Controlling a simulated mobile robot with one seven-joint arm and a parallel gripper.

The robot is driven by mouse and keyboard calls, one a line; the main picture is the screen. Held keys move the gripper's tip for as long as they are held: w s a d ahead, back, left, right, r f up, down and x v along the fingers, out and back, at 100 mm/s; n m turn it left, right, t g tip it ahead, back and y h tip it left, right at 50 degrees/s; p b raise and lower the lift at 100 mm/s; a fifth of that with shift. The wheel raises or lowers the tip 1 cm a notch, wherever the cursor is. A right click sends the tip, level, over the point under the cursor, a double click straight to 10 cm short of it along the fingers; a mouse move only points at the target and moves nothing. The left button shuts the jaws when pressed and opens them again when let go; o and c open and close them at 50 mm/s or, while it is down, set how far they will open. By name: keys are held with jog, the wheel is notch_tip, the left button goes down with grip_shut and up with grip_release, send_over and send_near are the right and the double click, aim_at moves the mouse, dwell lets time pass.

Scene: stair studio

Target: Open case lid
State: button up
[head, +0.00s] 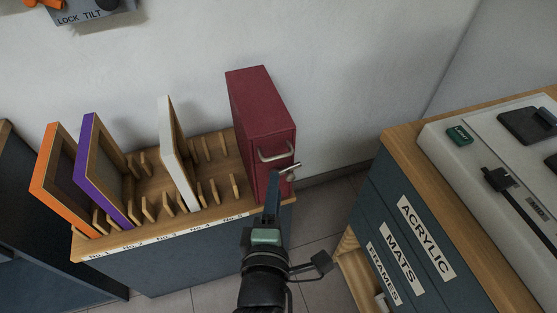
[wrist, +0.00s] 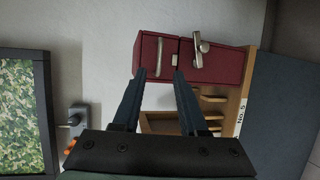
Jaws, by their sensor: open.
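The dark red case (head: 262,108) stands upright at the right end of the wooden rack. On its front face it has a metal pull handle (head: 275,153) and, below that, a lever latch (head: 289,170). In the wrist view the case (wrist: 220,65) lies sideways at the top, with a seam between the pull handle (wrist: 159,55) and the latch (wrist: 200,46). The case looks closed. My gripper (head: 273,182) is in front of the lower part of the case. In the wrist view its fingers (wrist: 159,76) are apart and empty, with the tips pointing toward the pull handle.
The slotted rack (head: 160,236) also holds an orange frame (head: 42,183), a purple frame (head: 92,160) and a white frame (head: 172,140). A cabinet with labelled drawers (head: 400,235) stands at right, with a machine on top. The floor between is clear.

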aim_at(279, 158)
jog(key=b+x, duration=0.1)
jog(key=x, duration=0.7)
jog(key=shift+w, duration=0.4)
grip_shut()
dwell(1.0)
